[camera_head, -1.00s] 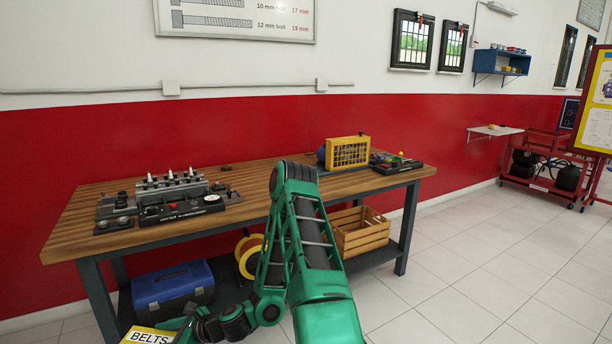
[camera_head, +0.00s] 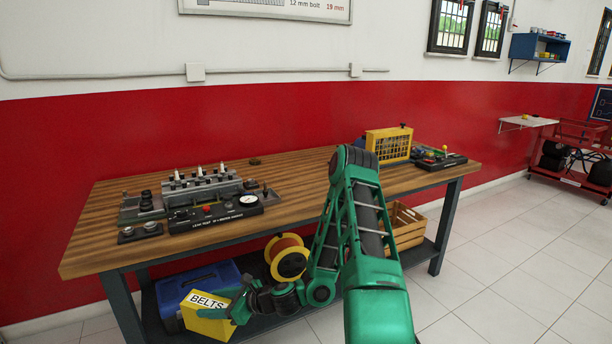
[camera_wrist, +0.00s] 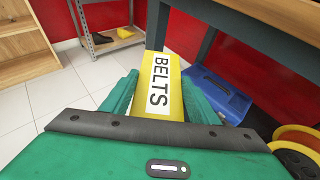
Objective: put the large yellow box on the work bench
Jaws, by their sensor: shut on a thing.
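The large yellow box (camera_head: 209,316) with a white "BELTS" label is held low in front of the bench's left part, below the height of its top. My gripper (camera_head: 236,304) is shut on it. In the wrist view the yellow box (camera_wrist: 162,72) stands between the two green fingers of my gripper (camera_wrist: 160,98). The work bench (camera_head: 292,190) has a wooden top and dark legs. An engine head rig (camera_head: 200,188) stands on its left part and a yellow caged unit (camera_head: 388,145) on its right part. The middle of the top is mostly bare.
Under the bench are a blue toolbox (camera_head: 226,274), a yellow cable reel (camera_head: 288,262) and a wooden crate (camera_head: 404,228). The wrist view shows a wooden shelf (camera_wrist: 25,45) and a metal rack (camera_wrist: 95,42) beyond. Tiled floor (camera_head: 520,240) is free at right.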

